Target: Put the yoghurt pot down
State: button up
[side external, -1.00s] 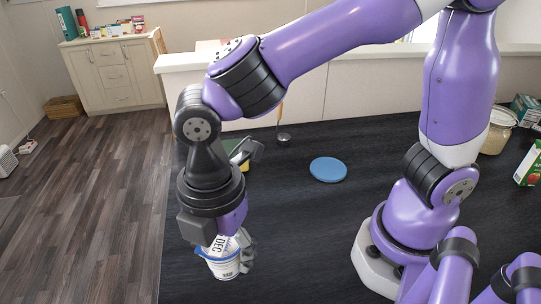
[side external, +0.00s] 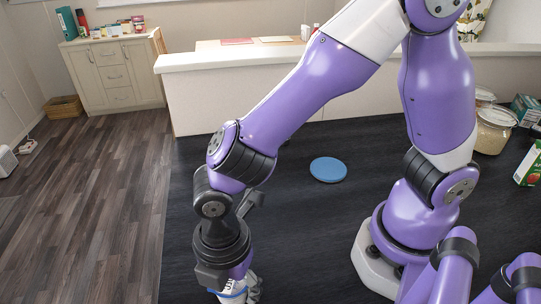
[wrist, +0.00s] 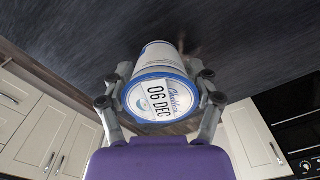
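The yoghurt pot (wrist: 160,58) is white with a blue rim and a lid marked "06 DEC". In the wrist view it sits between the two fingers of my gripper (wrist: 160,98), which are shut on its sides. In the side external view the pot (side external: 232,291) is at the bottom edge, low at the front left of the dark worktop, and partly cut off. My gripper (side external: 240,284) is around it there, pointing down. The pot's base is out of the picture, so I cannot tell whether it touches the worktop.
A round blue disc (side external: 328,169) lies on the dark worktop (side external: 320,225), with clear room around it. Jars (side external: 492,130) and a carton (side external: 529,165) stand at the right. A low pale wall (side external: 350,90) runs along the back. The worktop's left edge drops to the floor.

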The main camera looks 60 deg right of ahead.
jog(key=shift+o, duration=0.2)
notch_tip(320, 180, up, 12)
jog(key=shift+w+d+r, duration=0.1)
jog(key=shift+d, duration=0.05)
jog(key=d+r+m+t, duration=0.2)
jog(key=d+m, duration=0.7)
jog(key=m, duration=0.1)
jog(key=d+r+m+t, duration=0.2)
jog(key=d+m+t, duration=0.1)
jog(key=d+m, duration=0.7)
jog(key=shift+w+d+m+t, duration=0.15)
jog(key=shift+d+m+t, duration=0.1)
jog(key=shift+m+t, duration=0.05)
